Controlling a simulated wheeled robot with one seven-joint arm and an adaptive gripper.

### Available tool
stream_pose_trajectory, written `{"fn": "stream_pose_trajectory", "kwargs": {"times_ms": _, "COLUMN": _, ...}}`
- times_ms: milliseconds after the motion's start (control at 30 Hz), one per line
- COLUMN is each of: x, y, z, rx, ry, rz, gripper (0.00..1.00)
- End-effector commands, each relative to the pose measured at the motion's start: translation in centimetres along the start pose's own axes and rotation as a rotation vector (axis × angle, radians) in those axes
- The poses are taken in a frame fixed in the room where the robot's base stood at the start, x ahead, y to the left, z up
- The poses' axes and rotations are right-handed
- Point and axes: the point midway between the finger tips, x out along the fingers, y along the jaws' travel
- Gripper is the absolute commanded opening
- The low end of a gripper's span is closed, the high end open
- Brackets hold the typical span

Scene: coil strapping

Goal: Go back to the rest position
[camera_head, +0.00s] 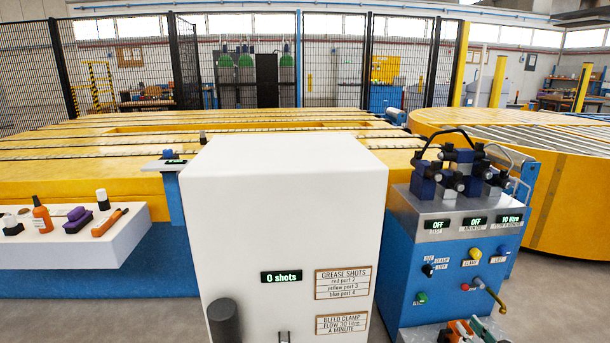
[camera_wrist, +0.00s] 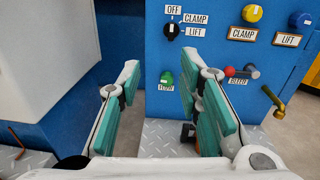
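My gripper (camera_wrist: 170,78) is open in the wrist view. Its two teal-padded fingers stand well apart, with nothing between them. It faces the blue control cabinet (camera_wrist: 195,60), apart from its controls as far as I can tell. The black selector (camera_wrist: 171,30) marked OFF, CLAMP and LIFT, a green knob (camera_wrist: 167,78) and the red-tipped bleed lever (camera_wrist: 230,71) show beyond the fingers. In the head view the cabinet (camera_head: 400,260) stands at right, its displays reading OFF, OFF and 10 litre.
A white cabinet (camera_head: 290,215) reading 0 shots stands left of the control cabinet. A brass pipe (camera_wrist: 273,100) juts out at right. Tread plate (camera_wrist: 160,140) lies below. A white shelf (camera_head: 70,245) with bottles and tools is far left. Yellow conveyors (camera_head: 90,185) lie behind.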

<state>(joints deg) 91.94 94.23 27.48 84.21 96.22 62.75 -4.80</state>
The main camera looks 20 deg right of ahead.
Motion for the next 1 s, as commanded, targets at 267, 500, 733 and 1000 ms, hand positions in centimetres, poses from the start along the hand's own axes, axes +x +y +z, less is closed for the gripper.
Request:
{"fn": "stream_pose_trajectory", "kwargs": {"times_ms": 267, "x": 2.1, "y": 2.5, "z": 3.7, "rx": -0.084, "ry": -0.008, "rz": 0.134, "gripper": 0.33}}
{"fn": "stream_pose_trajectory", "kwargs": {"times_ms": 500, "x": 4.5, "y": 6.9, "z": 8.8, "rx": -0.203, "ry": -0.021, "rz": 0.331, "gripper": 0.33}}
{"fn": "stream_pose_trajectory", "kwargs": {"times_ms": 733, "x": 6.4, "y": 15.2, "z": 16.6, "rx": -0.402, "ry": -0.041, "rz": 0.654, "gripper": 0.33}}
{"fn": "stream_pose_trajectory", "kwargs": {"times_ms": 1000, "x": 4.7, "y": 26.4, "z": 25.4, "rx": -0.668, "ry": -0.066, "rz": 1.065, "gripper": 0.33}}
